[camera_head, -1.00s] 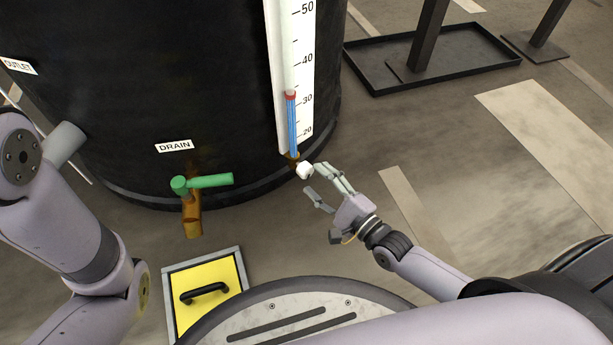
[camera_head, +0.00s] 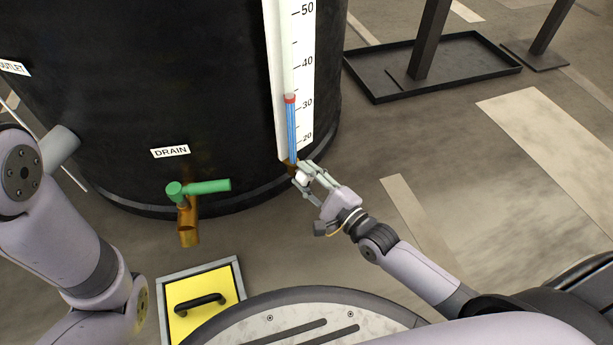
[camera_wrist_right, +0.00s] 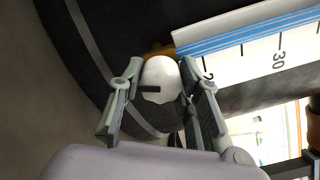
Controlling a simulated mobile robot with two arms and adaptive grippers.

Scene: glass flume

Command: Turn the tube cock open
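The white knob of the tube cock (camera_head: 302,178) sits at the foot of the gauge tube (camera_head: 292,130), low on the black tank. My right gripper (camera_head: 300,174) is at the knob with one finger on each side of it. In the right wrist view the knob (camera_wrist_right: 160,80) shows between the two fingertips (camera_wrist_right: 161,66). Narrow gaps show beside it, and I cannot tell if either finger touches. The tube holds blue liquid with a red mark at its top. My left arm shows at the left, but its gripper is out of view.
The black tank (camera_head: 110,90) fills the upper left. A brass drain tap with a green handle (camera_head: 205,187) sticks out left of the gauge. A yellow panel with a black handle (camera_head: 190,322) lies below it. A black tray (camera_head: 440,85) stands at upper right; floor between is clear.

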